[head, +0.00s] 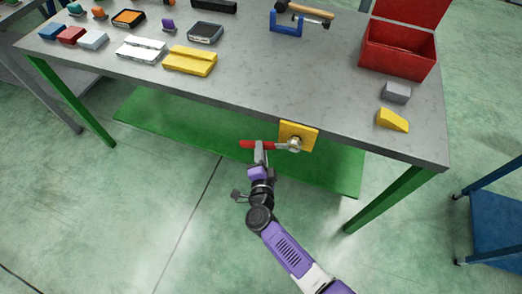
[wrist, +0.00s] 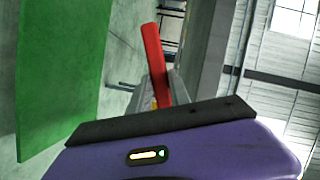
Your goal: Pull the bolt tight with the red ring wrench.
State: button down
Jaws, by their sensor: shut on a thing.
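The red ring wrench (head: 252,145) lies roughly level in front of the table's front edge, its red handle to the left. Its ring end is at the bolt (head: 294,145) on the yellow plate (head: 309,137), and looks to be around it, though the exact seating is too small to tell. My gripper (head: 260,150) is shut on the wrench's handle, coming from below. In the wrist view the red handle (wrist: 154,62) rises from behind the gripper's dark edge; the bolt and the ring end are hidden there.
The grey table (head: 240,90) carries several blocks, a red open box (head: 398,48), a yellow wedge (head: 392,120) and a blue vise-like holder (head: 286,24). A green lower shelf (head: 190,125) lies under it. A blue cart (head: 500,220) stands right. The floor in front is clear.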

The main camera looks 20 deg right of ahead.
jog(key=shift+w+d, duration=0.45)
jog(key=shift+w, duration=0.2)
dwell(0.9)
dwell(0.4)
jog(key=c, duration=2)
grip_release()
grip_shut()
jog(key=shift+b, duration=0.3)
jog(key=shift+w+a+r+m+t+b, duration=0.1)
jog(key=shift+r+m+t+b, duration=0.1)
jog(key=shift+r+m+b, duration=0.2)
jog(key=shift+w+a+r+m+t+b, duration=0.1)
jog(key=shift+r+m+t+b, duration=0.15)
jog(key=shift+r+m, duration=0.2)
jog(key=shift+r+b, duration=0.1)
jog(key=shift+b, duration=0.25)
jog(key=shift+a+r+m+t+b, duration=0.1)
jog(key=shift+r+m+t+b, duration=0.35)
jog(key=shift+r+m+b, duration=0.25)
